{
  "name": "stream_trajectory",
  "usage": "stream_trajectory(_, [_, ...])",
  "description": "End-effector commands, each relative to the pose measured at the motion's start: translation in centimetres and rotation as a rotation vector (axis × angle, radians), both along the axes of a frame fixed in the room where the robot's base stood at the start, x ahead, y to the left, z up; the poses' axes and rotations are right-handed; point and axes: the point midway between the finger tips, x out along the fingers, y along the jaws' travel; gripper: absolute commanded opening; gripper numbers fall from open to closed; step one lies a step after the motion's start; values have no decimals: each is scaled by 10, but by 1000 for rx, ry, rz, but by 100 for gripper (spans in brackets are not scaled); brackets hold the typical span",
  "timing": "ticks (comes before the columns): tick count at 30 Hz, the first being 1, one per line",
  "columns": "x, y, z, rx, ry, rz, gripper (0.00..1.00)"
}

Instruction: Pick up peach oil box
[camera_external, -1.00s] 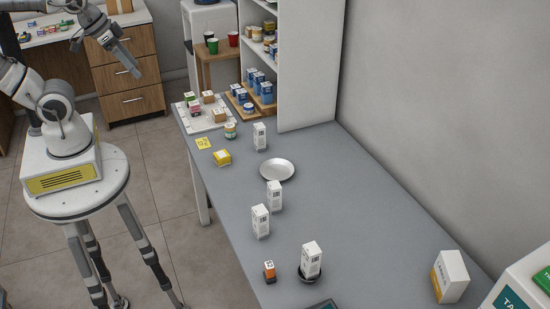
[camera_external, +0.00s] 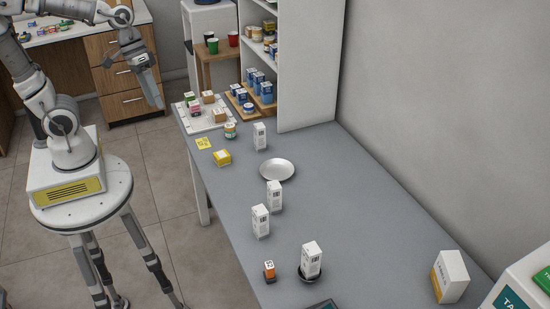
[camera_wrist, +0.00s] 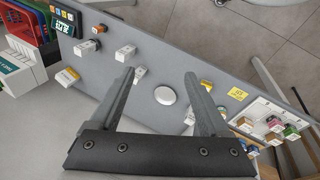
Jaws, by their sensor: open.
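My gripper (camera_external: 156,92) is open and empty, hanging in the air left of the grey counter (camera_external: 350,190); its spread fingers also show in the wrist view (camera_wrist: 158,74). No label reading peach oil is legible, so I cannot tell which box it is. A small orange box (camera_external: 269,271) stands at the counter's near end, also in the wrist view (camera_wrist: 98,29). A yellow box (camera_external: 221,157) lies near the left edge. Several white boxes stand upright, including one mid-counter (camera_external: 274,195) and one in a dark dish (camera_external: 311,260). A larger white-and-orange box (camera_external: 450,277) stands near the right.
A round white plate (camera_external: 277,169) lies mid-counter. A white tray (camera_external: 200,119) with small boxes and a jar (camera_external: 230,130) are at the far left. A tall white shelf (camera_external: 312,75) blocks the back. The counter's right half is mostly clear.

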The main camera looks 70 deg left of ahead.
Motion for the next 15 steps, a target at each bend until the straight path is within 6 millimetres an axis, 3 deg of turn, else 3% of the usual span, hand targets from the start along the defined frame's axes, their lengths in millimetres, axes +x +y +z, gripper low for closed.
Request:
stream_trajectory(1, [7, -12, -21, -52, 59, 26, 80])
stream_trajectory(15, [79, -119, -119, -581, 594, 339, 80])
